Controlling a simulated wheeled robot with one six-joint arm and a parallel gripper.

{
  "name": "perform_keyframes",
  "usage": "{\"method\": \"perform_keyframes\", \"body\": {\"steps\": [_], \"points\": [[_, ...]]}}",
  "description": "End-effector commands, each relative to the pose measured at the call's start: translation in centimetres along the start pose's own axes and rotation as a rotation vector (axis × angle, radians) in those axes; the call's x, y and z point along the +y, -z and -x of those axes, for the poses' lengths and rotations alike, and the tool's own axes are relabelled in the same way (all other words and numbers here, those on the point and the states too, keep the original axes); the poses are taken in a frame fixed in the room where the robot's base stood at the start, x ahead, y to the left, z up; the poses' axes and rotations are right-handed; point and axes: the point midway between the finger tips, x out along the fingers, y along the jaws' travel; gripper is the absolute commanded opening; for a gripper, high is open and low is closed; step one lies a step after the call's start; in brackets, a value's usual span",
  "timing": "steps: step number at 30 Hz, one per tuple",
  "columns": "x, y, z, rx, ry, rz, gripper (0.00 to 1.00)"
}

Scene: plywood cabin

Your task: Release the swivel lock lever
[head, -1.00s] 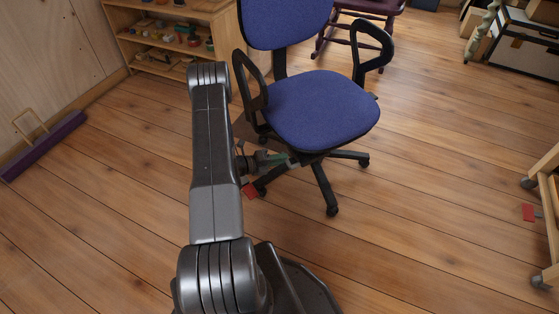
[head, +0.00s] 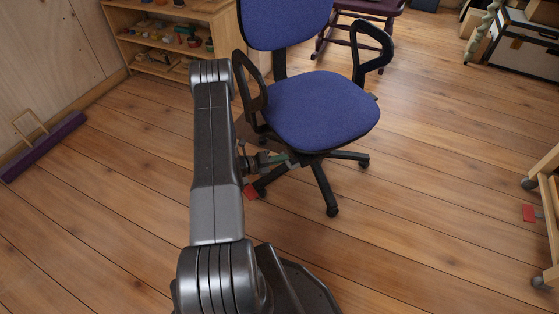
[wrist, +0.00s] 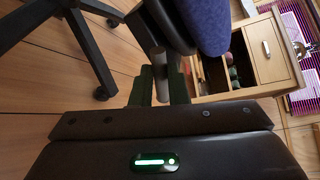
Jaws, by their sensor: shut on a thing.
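The swivel chair (head: 312,110) has a blue seat and back, black armrests and a black star base on casters. It stands in front of me in the head view. My gripper (head: 288,159) reaches under the left front of the seat. In the wrist view its two green fingers (wrist: 161,88) are shut on a grey rounded lever (wrist: 160,65) below the dark seat underside. The lever's far end and its joint with the chair are hidden. In the head view the lever cannot be told apart from my gripper.
A wooden shelf (head: 166,17) with small objects stands behind left. A purple bar with a handle (head: 42,147) lies by the left wall. A wooden wheeled frame (head: 548,215) is at the right edge. A small red piece (head: 250,192) is near the chair base. Floor around is mostly clear.

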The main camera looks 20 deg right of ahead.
Motion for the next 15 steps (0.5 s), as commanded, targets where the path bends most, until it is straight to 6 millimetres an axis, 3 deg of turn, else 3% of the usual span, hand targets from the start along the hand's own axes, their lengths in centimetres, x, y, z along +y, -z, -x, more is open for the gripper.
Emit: {"method": "perform_keyframes", "body": {"steps": [15], "points": [[-1.7,0.7,0.2,-0.083,-0.066,-0.410,0.00]]}}
